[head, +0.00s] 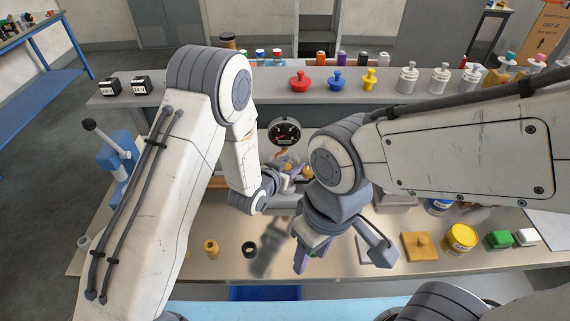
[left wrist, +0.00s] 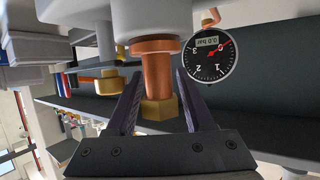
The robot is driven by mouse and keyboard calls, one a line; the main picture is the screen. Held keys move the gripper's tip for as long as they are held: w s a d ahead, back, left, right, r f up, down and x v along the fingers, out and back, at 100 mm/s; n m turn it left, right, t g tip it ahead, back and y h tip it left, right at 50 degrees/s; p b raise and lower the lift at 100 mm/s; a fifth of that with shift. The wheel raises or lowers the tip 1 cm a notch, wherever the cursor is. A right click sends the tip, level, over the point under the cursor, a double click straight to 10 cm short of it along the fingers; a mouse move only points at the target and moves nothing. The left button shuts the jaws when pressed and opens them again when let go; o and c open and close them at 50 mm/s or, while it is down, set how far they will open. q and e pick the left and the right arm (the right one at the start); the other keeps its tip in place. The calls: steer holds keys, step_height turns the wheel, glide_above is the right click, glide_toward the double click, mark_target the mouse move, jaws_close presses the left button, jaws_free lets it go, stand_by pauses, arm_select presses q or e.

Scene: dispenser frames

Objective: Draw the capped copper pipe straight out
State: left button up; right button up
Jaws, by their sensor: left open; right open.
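The copper pipe (left wrist: 157,72) hangs from a grey fitting in the left wrist view, with a brass hex cap (left wrist: 160,108) on its lower end. My left gripper (left wrist: 160,76) is open, with one dark finger on each side of the pipe and visible gaps between them. In the head view my left gripper (head: 291,172) is small and partly hidden by my right arm, below the round gauge (head: 285,133). My right gripper (head: 341,254) is open and empty above the bench, its two fingers spread wide.
The gauge (left wrist: 210,57) is close beside the right finger in the left wrist view. On the bench (head: 330,277) stand a yellow tin (head: 460,239), a tan block (head: 420,245), a green block (head: 498,239) and a black ring (head: 249,248). The raised shelf (head: 225,91) carries coloured knobs.

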arm_select(q)
jaws_close()
step_height(320, 180, up, 7)
steer(key=p, duration=0.4)
steer(key=shift+f, duration=0.15)
stand_by(0.6)
